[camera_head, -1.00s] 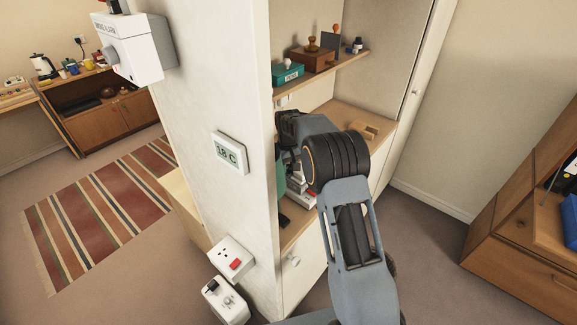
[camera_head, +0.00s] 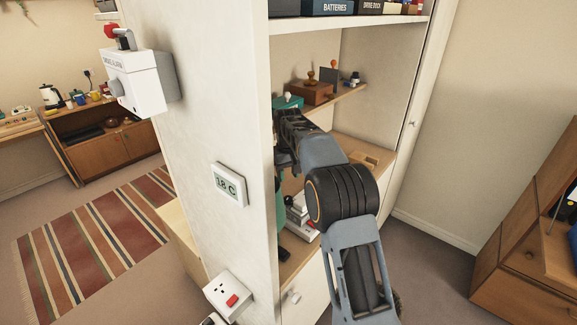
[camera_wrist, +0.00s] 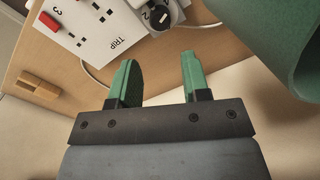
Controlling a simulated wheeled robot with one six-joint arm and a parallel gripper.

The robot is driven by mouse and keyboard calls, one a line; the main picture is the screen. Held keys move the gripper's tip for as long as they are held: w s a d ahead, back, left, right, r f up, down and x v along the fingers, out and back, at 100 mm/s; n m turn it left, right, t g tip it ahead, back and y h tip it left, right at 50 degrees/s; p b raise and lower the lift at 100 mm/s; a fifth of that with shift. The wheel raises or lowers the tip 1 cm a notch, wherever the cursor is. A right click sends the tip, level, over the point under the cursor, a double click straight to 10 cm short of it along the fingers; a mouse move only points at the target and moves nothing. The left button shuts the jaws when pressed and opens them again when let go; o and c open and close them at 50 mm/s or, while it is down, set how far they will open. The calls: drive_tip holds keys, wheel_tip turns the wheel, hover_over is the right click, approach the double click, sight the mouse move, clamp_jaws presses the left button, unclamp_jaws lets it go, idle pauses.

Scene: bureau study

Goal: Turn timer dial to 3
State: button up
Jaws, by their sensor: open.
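My gripper (camera_wrist: 156,78) is open and empty in the wrist view, its two green fingers apart. In the head view my arm reaches into the cupboard and the fingers are hidden. No timer dial can be picked out for certain. A white wall box (camera_head: 138,82) at upper left has a round grey knob (camera_head: 115,87); its small label is not clearly legible. In the wrist view a white socket panel (camera_wrist: 92,38) marked "TRIP" and "3" lies beyond the fingers, with a dark-and-white round part (camera_wrist: 160,15) at its edge, perhaps a plug or knob.
A large green curved object (camera_wrist: 275,40) is close to the fingers' right. A wooden block (camera_wrist: 38,88) lies at left. The cupboard's side wall (camera_head: 215,120) carries a display reading 18 C (camera_head: 229,185) and a socket (camera_head: 228,295). Open floor lies right of the cupboard.

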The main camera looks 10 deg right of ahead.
drive_tip(key=shift+r, duration=1.75)
